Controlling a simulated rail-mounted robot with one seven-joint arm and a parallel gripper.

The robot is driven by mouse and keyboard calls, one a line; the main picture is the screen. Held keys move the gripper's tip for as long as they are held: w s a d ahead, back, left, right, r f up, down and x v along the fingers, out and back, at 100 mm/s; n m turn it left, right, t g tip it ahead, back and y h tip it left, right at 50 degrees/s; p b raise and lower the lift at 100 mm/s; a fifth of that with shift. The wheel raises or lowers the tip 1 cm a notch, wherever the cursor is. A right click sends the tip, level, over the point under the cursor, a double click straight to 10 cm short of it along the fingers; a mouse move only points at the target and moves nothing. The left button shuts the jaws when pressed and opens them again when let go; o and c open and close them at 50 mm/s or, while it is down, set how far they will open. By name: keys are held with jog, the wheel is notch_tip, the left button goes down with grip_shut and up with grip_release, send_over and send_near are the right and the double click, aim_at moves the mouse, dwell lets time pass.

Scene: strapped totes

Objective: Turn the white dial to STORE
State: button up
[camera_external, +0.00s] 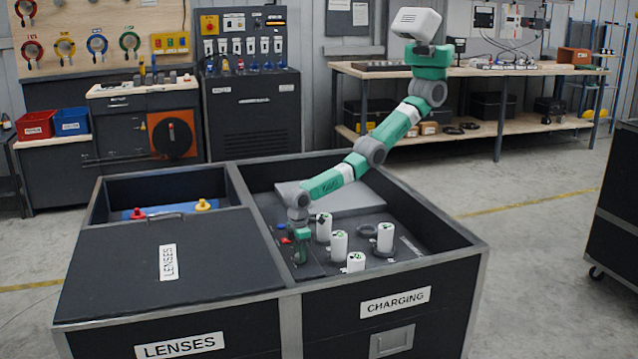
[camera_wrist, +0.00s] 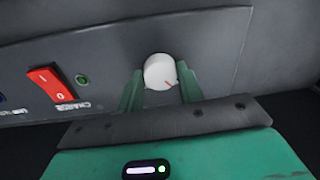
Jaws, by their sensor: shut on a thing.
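The white dial (camera_wrist: 160,68) sits on a dark grey panel in the wrist view. No STORE lettering is readable around the dial. In the external view my gripper (camera_external: 301,252) reaches down into the CHARGING tote at its left side, and the dial cannot be made out there.
Left of the dial are a red rocker switch (camera_wrist: 51,86) and a small green lamp (camera_wrist: 82,79). In the CHARGING tote (camera_external: 395,283), several white cylinders (camera_external: 339,243) stand close to the right of my gripper. The closed LENSES lid (camera_external: 120,262) lies to the left.

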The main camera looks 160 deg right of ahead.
jog(key=shift+n, duration=0.6)
jog(key=o, duration=1)
jog(key=r+p, duration=0.3)
jog(key=r, duration=0.1)
jog(key=r+p, duration=0.3)
jog(key=shift+s+d+r, duration=0.2)
jog(key=shift+r, duration=0.2)
